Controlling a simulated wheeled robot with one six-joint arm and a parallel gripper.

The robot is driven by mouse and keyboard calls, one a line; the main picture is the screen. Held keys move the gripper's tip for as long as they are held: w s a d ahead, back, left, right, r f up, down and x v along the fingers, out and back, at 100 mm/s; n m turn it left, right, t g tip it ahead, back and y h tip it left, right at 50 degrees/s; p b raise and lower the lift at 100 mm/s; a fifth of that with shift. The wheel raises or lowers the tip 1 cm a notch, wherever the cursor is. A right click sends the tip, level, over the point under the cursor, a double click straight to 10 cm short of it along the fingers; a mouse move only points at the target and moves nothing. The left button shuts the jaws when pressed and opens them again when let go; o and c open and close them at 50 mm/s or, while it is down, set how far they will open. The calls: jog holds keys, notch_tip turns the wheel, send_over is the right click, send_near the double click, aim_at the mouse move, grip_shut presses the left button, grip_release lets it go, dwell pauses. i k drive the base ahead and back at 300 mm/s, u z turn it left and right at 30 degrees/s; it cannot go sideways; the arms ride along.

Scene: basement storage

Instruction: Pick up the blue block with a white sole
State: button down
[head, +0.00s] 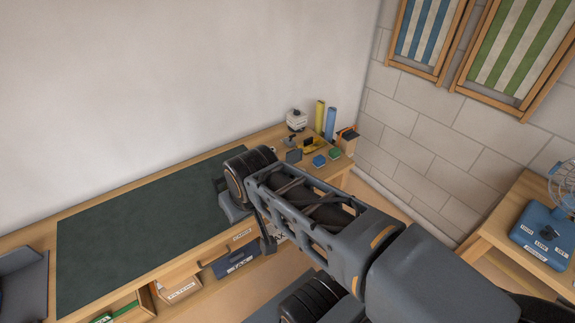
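A small blue block (319,161) lies on the right end of the wooden workbench, beside a green block (335,153). It is small in the head view, and I cannot make out a white sole on it. My arm reaches across the middle of the view, in front of the bench. I cannot make out my gripper's fingers; they seem hidden behind or below my arm links. Nothing is seen touching the blue block.
The workbench (20,237) carries a dark green mat (135,225).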

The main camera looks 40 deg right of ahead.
aim_at(319, 161)
jog(key=z, duration=0.55)
jog(key=k, duration=0.25)
jog(key=z, duration=0.55)
jog(key=i, duration=0.45)
